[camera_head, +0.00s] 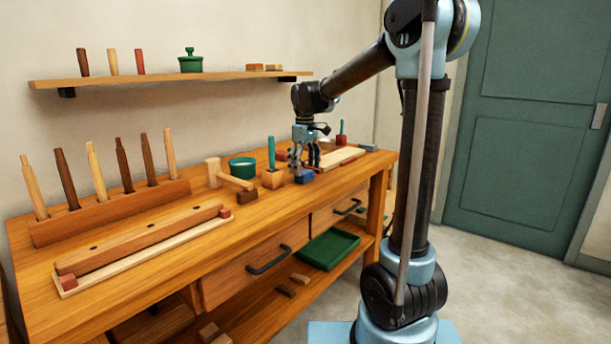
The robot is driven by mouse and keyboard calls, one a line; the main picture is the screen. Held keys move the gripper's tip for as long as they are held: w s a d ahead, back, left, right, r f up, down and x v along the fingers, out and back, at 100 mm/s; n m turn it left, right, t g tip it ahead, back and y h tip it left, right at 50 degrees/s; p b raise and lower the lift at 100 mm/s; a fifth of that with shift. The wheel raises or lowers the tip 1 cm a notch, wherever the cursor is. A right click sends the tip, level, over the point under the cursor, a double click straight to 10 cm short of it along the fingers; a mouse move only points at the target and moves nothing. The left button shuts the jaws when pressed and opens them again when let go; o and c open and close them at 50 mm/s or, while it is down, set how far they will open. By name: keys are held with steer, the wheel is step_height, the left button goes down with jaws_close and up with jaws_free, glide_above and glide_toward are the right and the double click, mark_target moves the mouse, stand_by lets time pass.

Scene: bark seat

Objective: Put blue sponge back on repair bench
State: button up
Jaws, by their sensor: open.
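The sponge's far side is partly hidden by the fingers.
Left of the sponge stand a wooden block with a teal handle (271,155), a mallet (235,181) and a green bowl (242,167). A pale board (340,157) lies to its right. A tool rack (110,212) fills the back left. A green tray (327,249) sits on the lower shelf.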

mark_target(305, 171)
step_height(305, 171, up, 9)
steer(key=s+d+f+m, duration=0.2)
steer(key=s+d, duration=0.5)
steer(key=s+d+f+m, duration=0.2)
steer(key=s+d+f, duration=0.2)
steer(key=s+f, duration=0.3)
steer(key=s+d+f+m+t, duration=0.1)
steer(key=s+d+f+m, duration=0.2)
steer(key=s+d+f, duration=0.2)
steer(key=s+d+f+m+t, duration=0.1)
steer(key=s+d+f+m, duration=0.2)
steer(key=s+f, duration=0.7)
steer(key=s+d, duration=0.2)
steer(key=shift+s+d+f, duration=0.25)
steer(key=shift+s+f, duration=0.1)
